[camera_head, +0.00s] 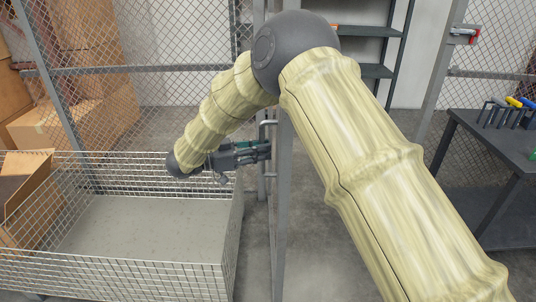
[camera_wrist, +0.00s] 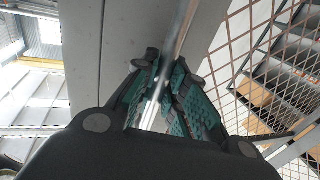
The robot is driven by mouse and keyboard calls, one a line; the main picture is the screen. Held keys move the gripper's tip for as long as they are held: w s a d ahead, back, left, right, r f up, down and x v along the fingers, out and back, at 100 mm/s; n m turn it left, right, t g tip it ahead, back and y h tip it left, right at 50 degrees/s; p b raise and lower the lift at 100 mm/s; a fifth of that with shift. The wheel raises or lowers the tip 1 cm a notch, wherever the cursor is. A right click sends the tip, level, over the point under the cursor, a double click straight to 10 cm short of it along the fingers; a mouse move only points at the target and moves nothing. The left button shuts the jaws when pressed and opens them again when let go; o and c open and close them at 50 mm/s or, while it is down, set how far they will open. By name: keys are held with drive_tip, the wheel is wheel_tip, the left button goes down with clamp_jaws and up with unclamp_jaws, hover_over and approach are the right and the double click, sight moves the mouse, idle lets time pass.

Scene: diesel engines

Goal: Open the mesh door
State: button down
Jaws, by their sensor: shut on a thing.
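My gripper (camera_head: 262,150) reaches from the left to a grey upright frame post (camera_head: 280,210) in the head view. Its fingers are closed around a metal bar handle (camera_head: 269,122) beside that post. In the wrist view the teal-padded fingers (camera_wrist: 166,88) close on the shiny handle (camera_wrist: 184,25), which runs between them. A flat grey frame face lies to the left of the handle and orange-tinted mesh (camera_wrist: 265,60) to the right. My arm hides much of the mesh door in the head view, so how far it stands open cannot be told.
A wire mesh crate (camera_head: 235,245) stands at the lower left, below my gripper, with a cardboard box (camera_head: 22,200) in it. A dark workbench (camera_head: 500,140) with tools is at the right. Shelving (camera_head: 375,70) stands behind. Floor shows beside the post.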

drive_tip(key=shift+w+a+r, duration=0.15)
drive_tip(key=shift+a+r, duration=0.15)
drive_tip(key=shift+a, duration=0.05)
drive_tip(key=shift+d, duration=0.15)
drive_tip(key=c, duration=1.5)
unclamp_jaws()
drive_tip(key=shift+c, duration=0.2)
drive_tip(key=shift+o, duration=0.4)
drive_tip(key=shift+f, duration=0.2)
wheel_tip(320, 180, up, 10)
drive_tip(key=shift+r, duration=0.1)
